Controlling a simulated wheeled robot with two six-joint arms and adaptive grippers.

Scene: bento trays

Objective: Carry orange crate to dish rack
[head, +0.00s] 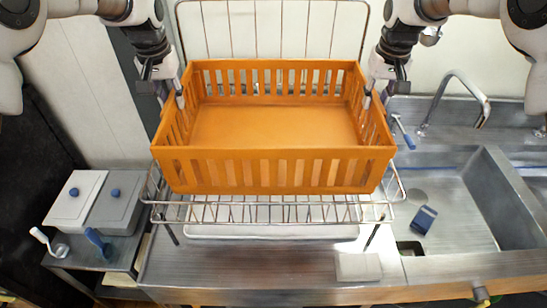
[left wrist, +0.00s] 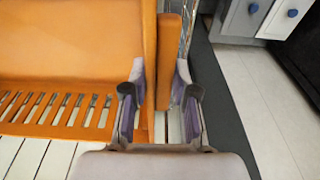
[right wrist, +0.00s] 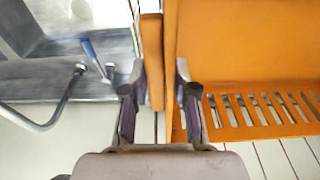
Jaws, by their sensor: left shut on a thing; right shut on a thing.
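The orange crate (head: 275,165) is empty, with slatted walls and a flat floor. In the head view it is over the wire dish rack (head: 270,212), roughly level. I cannot tell whether it touches the rack. My left gripper (head: 178,92) is shut on the crate's left wall, and the left wrist view shows its fingers (left wrist: 160,95) on either side of that wall. My right gripper (head: 370,93) is shut on the right wall, and its fingers (right wrist: 160,95) straddle it in the right wrist view. The crate hides much of the rack.
A steel sink (head: 450,200) with a faucet (head: 470,95) is at the right, holding a blue item (head: 424,219). At the left, lidded containers (head: 95,200) and utensils stand on a small side counter. A pale cloth or tile (head: 358,267) lies on the front counter.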

